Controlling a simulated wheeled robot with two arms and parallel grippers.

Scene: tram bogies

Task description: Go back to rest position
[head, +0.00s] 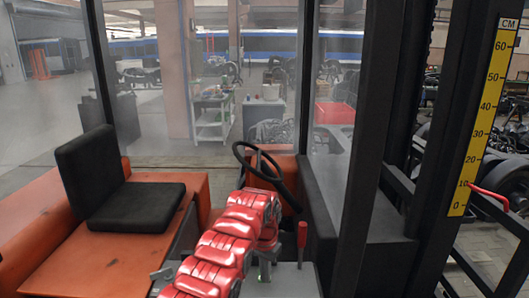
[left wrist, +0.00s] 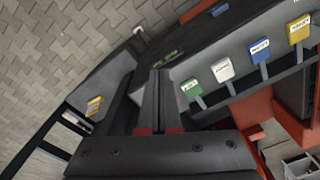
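My left arm, red and segmented, rises from the bottom of the head view and bends down in front of the steering wheel. My left gripper (head: 265,268) is small there and partly hidden by the arm. In the left wrist view its two dark fingers (left wrist: 160,85) point away from the camera, close together. I cannot tell whether they touch, and I see nothing held between them. Levers with a green tag (left wrist: 191,87), a white tag (left wrist: 222,68), a blue tag (left wrist: 259,50) and a yellow tag (left wrist: 299,29) stand to the right of the fingers. My right gripper is out of view.
I face a vehicle cab with a black seat (head: 125,195), a steering wheel (head: 262,168) and a red-topped lever (head: 302,235). Dark posts and a yellow height scale (head: 483,115) stand at the right. A workshop floor lies beyond the windows.

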